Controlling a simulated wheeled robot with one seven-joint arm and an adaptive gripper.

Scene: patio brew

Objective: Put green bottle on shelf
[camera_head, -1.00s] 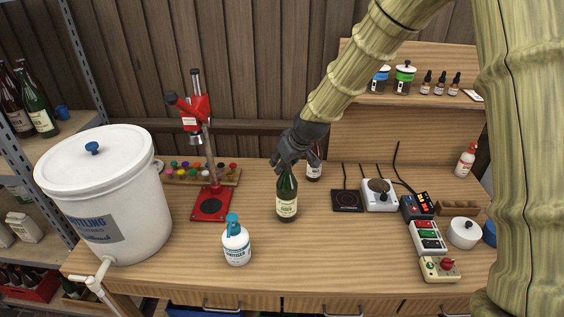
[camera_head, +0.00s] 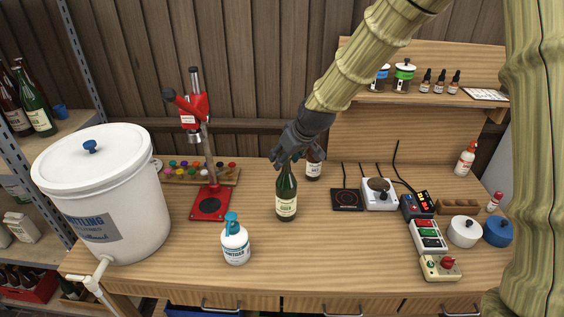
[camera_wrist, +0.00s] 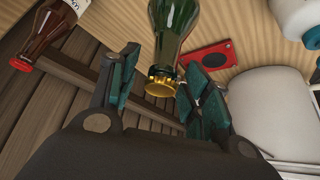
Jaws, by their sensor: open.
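The green bottle (camera_head: 286,197) with a cream label stands upright on the wooden table in the head view. My gripper (camera_head: 286,158) is at the top of its neck, with fingers open. In the wrist view the bottle (camera_wrist: 179,25) with its gold cap lies between my gripper's (camera_wrist: 160,95) two teal-padded fingers, with a gap visible on the left side. A shelf rack (camera_head: 75,130) stands at the far left and holds green and brown bottles. A raised wooden shelf (camera_head: 425,97) at the back right holds jars and dropper bottles.
A brown bottle (camera_head: 313,165) stands just behind the green one. A white sanitizer bottle (camera_head: 236,245) is in front left, a red capper (camera_head: 209,203) further left, a large white bucket (camera_head: 110,190) beyond. Scales (camera_head: 379,194) and small devices crowd the right.

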